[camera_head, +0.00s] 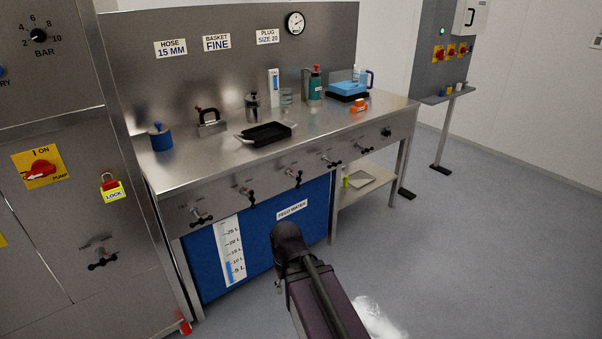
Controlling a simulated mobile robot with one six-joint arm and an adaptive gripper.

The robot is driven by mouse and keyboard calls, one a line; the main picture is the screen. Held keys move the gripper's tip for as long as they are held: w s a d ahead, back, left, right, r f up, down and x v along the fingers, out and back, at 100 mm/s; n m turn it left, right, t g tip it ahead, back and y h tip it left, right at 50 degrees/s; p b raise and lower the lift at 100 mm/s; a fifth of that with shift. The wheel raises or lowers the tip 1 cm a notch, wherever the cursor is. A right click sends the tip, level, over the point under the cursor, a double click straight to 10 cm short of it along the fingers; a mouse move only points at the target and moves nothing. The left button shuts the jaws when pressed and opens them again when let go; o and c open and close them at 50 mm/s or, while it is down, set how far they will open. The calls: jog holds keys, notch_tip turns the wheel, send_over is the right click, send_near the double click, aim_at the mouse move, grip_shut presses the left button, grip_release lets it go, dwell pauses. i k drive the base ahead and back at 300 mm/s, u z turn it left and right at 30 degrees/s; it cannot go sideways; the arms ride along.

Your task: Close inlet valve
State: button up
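Another black-handled valve (102,260) sits low on the steel cabinet at left. None has a readable label naming it the inlet, and I cannot tell which are open or shut. My own dark arm rises from the bottom middle, in front of the blue feed water tank (262,243). My gripper does not show.
The steel bench (200,178) holds a black tray (266,134), a blue pot (160,138) and a green bottle (315,85). The cabinet has a red pump switch (41,170) and a lock tag (111,190). A grey stand (440,130) is at right. Floor is clear at right.

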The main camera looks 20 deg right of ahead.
aim_at(298, 179)
jog(key=u, duration=0.15)
jog(key=i, duration=1)
jog(key=u, duration=0.3)
